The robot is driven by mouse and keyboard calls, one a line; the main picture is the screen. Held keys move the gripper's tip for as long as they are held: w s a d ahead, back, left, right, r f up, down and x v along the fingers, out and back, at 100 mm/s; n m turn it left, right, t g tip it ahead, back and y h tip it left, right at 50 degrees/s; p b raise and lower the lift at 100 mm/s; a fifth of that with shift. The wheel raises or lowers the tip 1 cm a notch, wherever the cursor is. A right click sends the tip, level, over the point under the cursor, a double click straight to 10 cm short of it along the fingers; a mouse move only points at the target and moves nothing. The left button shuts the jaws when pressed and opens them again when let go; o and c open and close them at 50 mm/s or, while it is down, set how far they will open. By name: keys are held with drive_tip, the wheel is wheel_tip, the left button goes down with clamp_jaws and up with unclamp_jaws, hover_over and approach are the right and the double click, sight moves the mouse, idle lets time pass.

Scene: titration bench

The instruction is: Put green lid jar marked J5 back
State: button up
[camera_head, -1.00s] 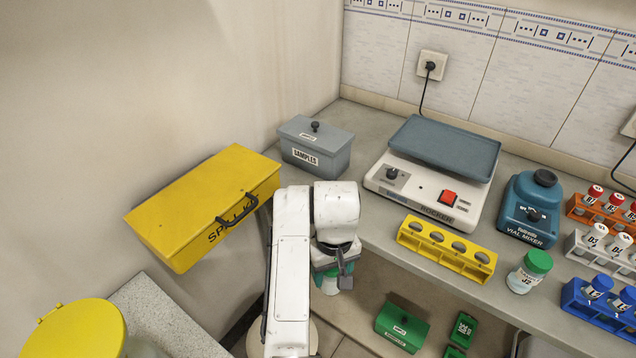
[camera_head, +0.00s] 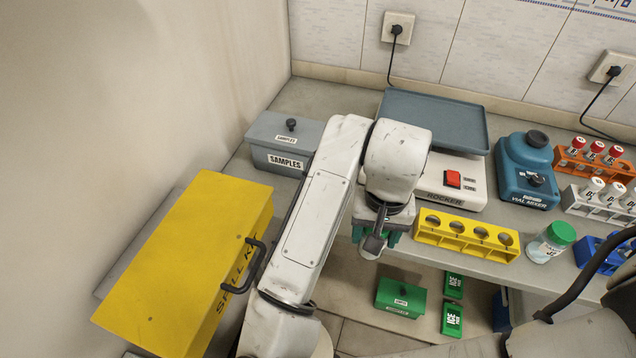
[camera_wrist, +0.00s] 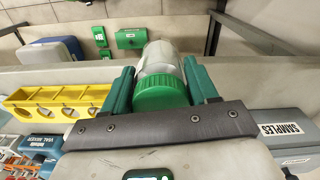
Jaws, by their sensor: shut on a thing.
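My gripper (camera_head: 376,243) is shut on a green-lidded jar (camera_wrist: 162,88), with its green fingers on either side of the lid in the wrist view. The lid faces the camera and the clear body with pale contents extends away from it. I cannot read a label on this jar. In the head view my wrist hides it, and the gripper is in front of the bench edge, left of the yellow rack. Another green-lidded jar (camera_head: 551,243) stands upright on the bench, right of the yellow rack.
The yellow rack (camera_head: 465,240) has several empty holes. Behind are the rocker (camera_head: 452,180), vial mixer (camera_head: 527,170) and grey samples box (camera_head: 283,146). Tube racks stand at right. A yellow spill kit box (camera_head: 190,265) is at left. Green boxes (camera_head: 401,298) lie below the bench.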

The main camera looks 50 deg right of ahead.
drive_tip(key=w+d, duration=0.1)
drive_tip(key=w, duration=0.3)
drive_tip(key=w+d, duration=0.2)
drive_tip(key=w, duration=0.2)
drive_tip(key=w+d, duration=0.2)
drive_tip(key=w, duration=0.2)
drive_tip(key=shift+w+d+b, duration=0.1)
drive_tip(key=shift+w+b, duration=0.15)
drive_tip(key=shift+b, duration=0.05)
drive_tip(key=w, duration=0.1)
drive_tip(key=w+d+b, duration=0.1)
drive_tip(key=w+f+b, duration=0.1)
drive_tip(key=shift+w+d, duration=0.15)
drive_tip(key=shift+d, duration=0.05)
drive_tip(key=shift+f+b, duration=0.25)
drive_tip(key=shift+b, duration=0.1)
drive_tip(key=shift+f, duration=0.15)
drive_tip(key=o, duration=1.3)
